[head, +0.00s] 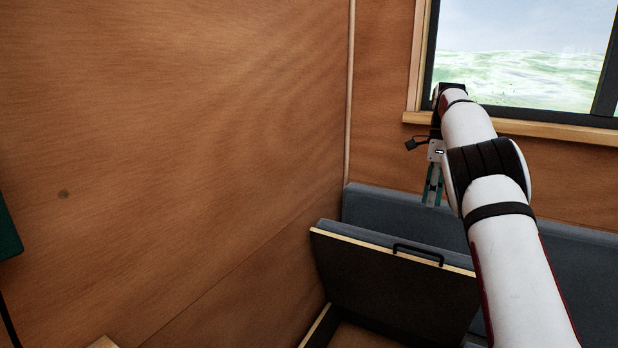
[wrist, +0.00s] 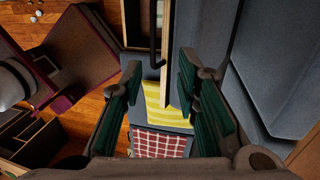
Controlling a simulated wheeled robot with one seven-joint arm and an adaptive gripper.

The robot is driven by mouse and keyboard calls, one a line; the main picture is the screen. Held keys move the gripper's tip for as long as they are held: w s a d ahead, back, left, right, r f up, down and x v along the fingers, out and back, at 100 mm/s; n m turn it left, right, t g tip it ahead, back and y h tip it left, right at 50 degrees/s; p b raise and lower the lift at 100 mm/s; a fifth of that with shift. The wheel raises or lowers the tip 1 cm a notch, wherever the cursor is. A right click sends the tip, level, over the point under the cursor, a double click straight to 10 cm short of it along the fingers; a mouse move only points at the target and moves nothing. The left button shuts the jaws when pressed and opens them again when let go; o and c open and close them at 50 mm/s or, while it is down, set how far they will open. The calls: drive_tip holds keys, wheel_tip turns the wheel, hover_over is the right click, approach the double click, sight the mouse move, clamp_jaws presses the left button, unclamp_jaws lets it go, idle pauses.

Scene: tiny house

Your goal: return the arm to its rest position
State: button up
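My gripper (head: 433,190) hangs pointing down at the end of my outstretched arm in the head view, in front of the wood wall below the window. In the wrist view its two dark green finger pads (wrist: 160,105) stand wide apart with nothing held between them. The gripper is above the bench area, apart from the raised lid (head: 390,285), which has a grey cushion and a black handle (head: 418,254). The handle also shows in the wrist view (wrist: 157,35).
A grey cushioned bench (head: 400,207) runs along the back wall under the window (head: 525,50). The lid stands tilted over an open compartment (head: 360,338). A wood wall (head: 180,150) fills the left. Below the gripper lie a yellow striped cloth (wrist: 163,105) and a red checked cloth (wrist: 160,143).

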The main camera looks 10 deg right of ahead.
drive_tip(key=s+a+r+n+t, duration=0.1)
drive_tip(key=s+a+r+n, duration=0.3)
drive_tip(key=s+r, duration=0.35)
drive_tip(key=s+a+r+n+t, duration=0.1)
drive_tip(key=s+a+r+n, duration=0.45)
drive_tip(key=s, duration=0.25)
drive_tip(key=s+a+f+n, duration=0.2)
drive_tip(key=s+a+n, duration=0.25)
drive_tip(key=s, duration=0.65)
drive_tip(key=s+a+f+n, duration=0.3)
drive_tip(key=s+a+n, duration=0.15)
drive_tip(key=s, duration=0.65)
drive_tip(key=s+a+f+n+t+h, duration=0.1)
drive_tip(key=s+f+n, duration=0.6)
drive_tip(key=s+f, duration=0.25)
wheel_tip(320, 180, up, 16)
drive_tip(key=t+p, duration=0.3)
drive_tip(key=p, duration=1)
drive_tip(key=shift+s+r, duration=0.2)
